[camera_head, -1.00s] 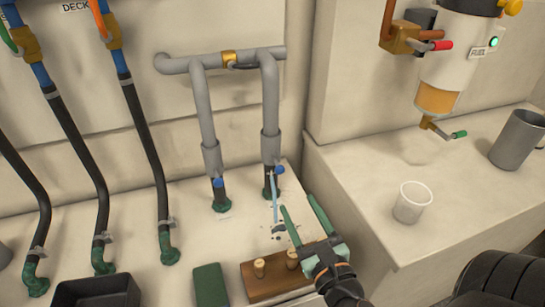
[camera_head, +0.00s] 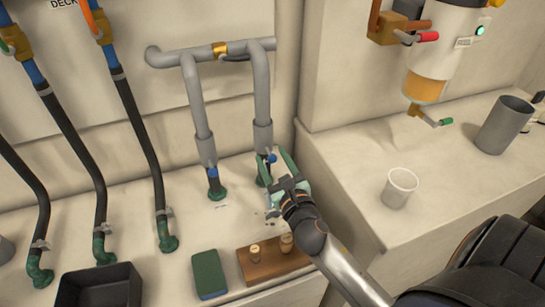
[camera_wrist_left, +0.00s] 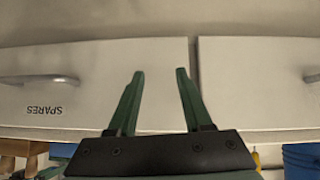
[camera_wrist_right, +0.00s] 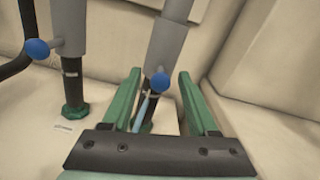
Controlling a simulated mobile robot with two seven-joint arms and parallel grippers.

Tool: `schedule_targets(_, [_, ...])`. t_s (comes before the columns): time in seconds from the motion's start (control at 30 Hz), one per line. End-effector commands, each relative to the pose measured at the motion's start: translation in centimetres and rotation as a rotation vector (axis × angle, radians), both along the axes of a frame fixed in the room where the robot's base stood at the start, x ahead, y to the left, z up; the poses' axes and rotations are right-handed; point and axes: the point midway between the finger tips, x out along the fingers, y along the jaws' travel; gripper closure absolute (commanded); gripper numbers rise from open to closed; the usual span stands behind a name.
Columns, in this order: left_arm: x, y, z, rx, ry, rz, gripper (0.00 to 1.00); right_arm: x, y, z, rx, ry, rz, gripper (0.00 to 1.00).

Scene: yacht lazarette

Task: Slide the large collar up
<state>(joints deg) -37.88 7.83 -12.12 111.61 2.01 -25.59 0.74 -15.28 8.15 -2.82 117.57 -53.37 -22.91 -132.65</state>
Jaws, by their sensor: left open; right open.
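Two grey pipes end in thicker grey collars over dark stubs with green bases. The right pipe's collar (camera_head: 262,137) looks the wider; it also shows in the right wrist view (camera_wrist_right: 168,42). A blue knob (camera_wrist_right: 160,83) sits at its lower edge, with a pale blue streak below. The left pipe's collar (camera_head: 206,150) has a similar knob. My right gripper (camera_head: 275,158) is open at the right stub, just below the collar. In the right wrist view its fingers lie either side of the stub and knob; contact cannot be told. My left gripper (camera_wrist_left: 160,72) is open and empty, facing pale lockers.
A wooden block with pegs (camera_head: 278,268), a green pad (camera_head: 209,275) and a dark tray (camera_head: 98,290) lie in front. Dark hoses (camera_head: 143,140) stand left.

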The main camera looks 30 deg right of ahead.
Motion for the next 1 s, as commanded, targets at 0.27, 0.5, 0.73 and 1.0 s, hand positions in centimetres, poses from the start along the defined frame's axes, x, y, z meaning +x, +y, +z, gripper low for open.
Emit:
schedule_targets(0.27, [-0.13, 0.01, -0.04, -0.001, 0.002, 0.001, 0.50, 0.42, -0.12, -0.01, -0.001, 0.000, 0.000, 0.41])
schedule_targets(0.5, [-0.11, 0.01, -0.01, -0.001, 0.001, 0.002, 0.50, 0.40, -0.11, -0.02, -0.001, 0.000, 0.000, 0.58])
schedule_targets(0.73, [-0.05, 0.00, 0.02, -0.001, 0.000, 0.002, 0.50, 0.38, -0.09, -0.02, -0.001, 0.000, 0.000, 0.84])
schedule_targets(1.0, [0.33, -0.01, 0.23, -0.002, -0.008, 0.002, 0.50, 0.37, -0.08, -0.02, 0.000, 0.000, 0.001, 1.00])
